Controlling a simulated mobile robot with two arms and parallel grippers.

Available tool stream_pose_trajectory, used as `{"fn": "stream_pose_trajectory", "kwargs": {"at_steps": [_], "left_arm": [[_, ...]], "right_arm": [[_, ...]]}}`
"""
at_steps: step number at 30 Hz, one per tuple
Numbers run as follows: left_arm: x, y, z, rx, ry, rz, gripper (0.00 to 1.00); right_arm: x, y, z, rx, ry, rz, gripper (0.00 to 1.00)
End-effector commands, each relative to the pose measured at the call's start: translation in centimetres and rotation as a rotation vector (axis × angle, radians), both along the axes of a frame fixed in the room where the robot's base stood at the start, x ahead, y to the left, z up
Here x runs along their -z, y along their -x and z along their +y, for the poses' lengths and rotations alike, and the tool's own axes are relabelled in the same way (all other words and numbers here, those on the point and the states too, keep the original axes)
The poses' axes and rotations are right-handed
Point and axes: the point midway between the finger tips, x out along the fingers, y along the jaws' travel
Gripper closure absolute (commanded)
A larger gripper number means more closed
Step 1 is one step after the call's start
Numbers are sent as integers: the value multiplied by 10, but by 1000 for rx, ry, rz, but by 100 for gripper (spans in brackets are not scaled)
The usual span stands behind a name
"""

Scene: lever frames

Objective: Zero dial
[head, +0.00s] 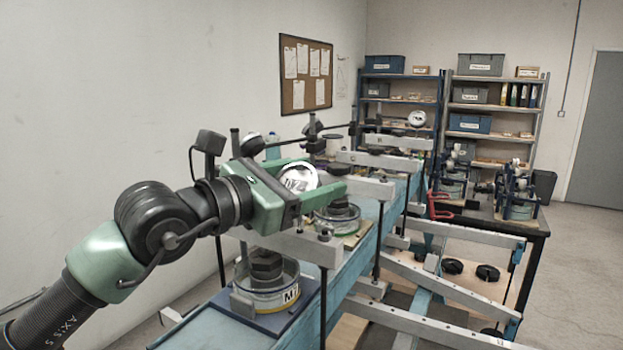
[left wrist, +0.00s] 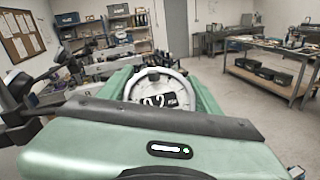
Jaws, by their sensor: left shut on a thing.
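A round dial gauge (head: 298,178) with a pale face and dark markings sits above a grey beam on the bench. My left gripper (head: 325,174) is shut on the dial, with one green finger on each side of it. In the left wrist view the dial (left wrist: 158,92) shows between the green fingers, with a black patch bearing white characters that look like "0.2". The lower part of its face is hidden by my gripper body. I cannot read a needle position. My right gripper is not in view.
A round weight pot (head: 268,290) marked M7 stands on the blue bench (head: 345,270) below. Several similar lever beams (head: 385,162), posts and dials line the bench behind. A black-topped table with more rigs stands at right. Grey floor is open at far right.

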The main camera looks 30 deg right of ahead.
Motion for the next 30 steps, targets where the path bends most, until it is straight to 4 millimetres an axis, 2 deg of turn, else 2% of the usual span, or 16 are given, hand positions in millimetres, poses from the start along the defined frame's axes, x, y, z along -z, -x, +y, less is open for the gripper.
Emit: {"fn": "stream_pose_trajectory", "kwargs": {"at_steps": [1,2,3,4,14,17,24,30], "left_arm": [[0,0,0,0,0,-2,77],[0,0,0,0,0,-2,29],[0,0,0,0,0,-2,17],[0,0,0,0,1,-1,15],[1,0,2,-1,1,0,15],[2,3,12,0,3,-2,15],[3,13,52,-1,2,-3,15],[0,18,73,0,2,-2,15]], "right_arm": [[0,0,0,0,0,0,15],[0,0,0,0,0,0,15],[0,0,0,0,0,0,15],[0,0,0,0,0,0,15],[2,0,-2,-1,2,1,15],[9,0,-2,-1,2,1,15],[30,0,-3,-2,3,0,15],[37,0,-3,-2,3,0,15]]}}
